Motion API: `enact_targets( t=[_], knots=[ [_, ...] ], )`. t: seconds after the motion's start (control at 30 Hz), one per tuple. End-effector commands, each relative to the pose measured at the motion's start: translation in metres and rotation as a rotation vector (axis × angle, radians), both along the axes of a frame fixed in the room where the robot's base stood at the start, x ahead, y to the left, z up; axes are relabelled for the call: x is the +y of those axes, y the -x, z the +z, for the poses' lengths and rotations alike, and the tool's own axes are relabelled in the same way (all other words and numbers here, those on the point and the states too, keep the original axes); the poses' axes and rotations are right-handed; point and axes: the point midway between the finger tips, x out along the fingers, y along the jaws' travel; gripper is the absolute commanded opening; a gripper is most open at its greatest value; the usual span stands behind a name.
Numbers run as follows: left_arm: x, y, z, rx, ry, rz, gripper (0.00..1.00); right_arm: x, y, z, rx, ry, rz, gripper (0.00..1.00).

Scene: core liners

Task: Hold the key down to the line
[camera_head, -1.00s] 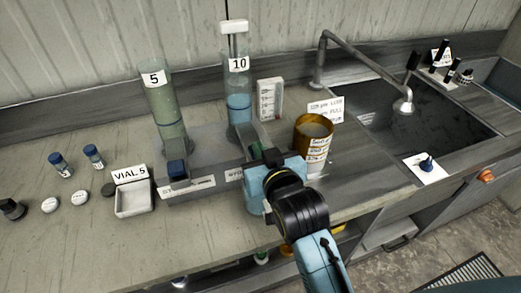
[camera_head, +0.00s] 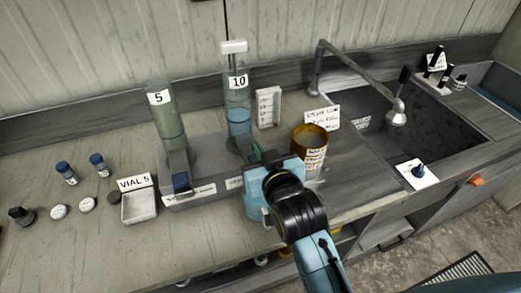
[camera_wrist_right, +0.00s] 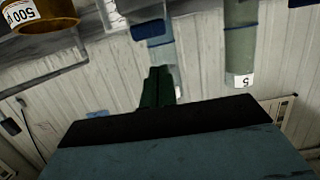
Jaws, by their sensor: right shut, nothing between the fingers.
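In the head view, a tall clear cylinder labelled 10 (camera_head: 238,110) holds blue liquid and has a dark blue line around its lower part. A cylinder labelled 5 (camera_head: 166,118) with greenish contents stands to its left, also ringed by a line. Both stand on a grey base (camera_head: 207,172). A blue key (camera_head: 181,182) sits in front of cylinder 5. My right gripper (camera_head: 257,153) is shut and empty, in front of cylinder 10; any key there is hidden by it. In the wrist view its green fingers (camera_wrist_right: 158,88) are together, below the cylinders. My left gripper is out of view.
An amber jar (camera_head: 312,143) stands close right of my right gripper. A white tray (camera_head: 139,206) marked VIAL 5, vials (camera_head: 66,172) and caps are at left. The sink (camera_head: 420,130) with its faucet (camera_head: 397,117) is at right.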

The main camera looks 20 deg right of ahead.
Motion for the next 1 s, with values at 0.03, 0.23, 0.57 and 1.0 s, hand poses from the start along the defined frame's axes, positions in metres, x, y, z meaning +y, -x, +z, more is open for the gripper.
enact_targets(
  t=[0.03, 0.23, 0.57, 1.0],
  knots=[
    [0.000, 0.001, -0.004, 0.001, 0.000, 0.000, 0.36, -0.001, 0.015, 0.000, 0.002, -0.002, 0.001, 0.00],
    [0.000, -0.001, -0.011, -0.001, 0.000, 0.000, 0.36, -0.002, 0.058, 0.010, 0.000, -0.002, 0.001, 0.00],
    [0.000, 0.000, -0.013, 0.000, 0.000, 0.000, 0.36, -0.003, 0.092, 0.022, -0.005, -0.001, 0.001, 0.00],
    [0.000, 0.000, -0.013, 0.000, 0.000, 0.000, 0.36, -0.003, 0.094, 0.023, -0.006, -0.001, 0.001, 0.00]
  ],
)
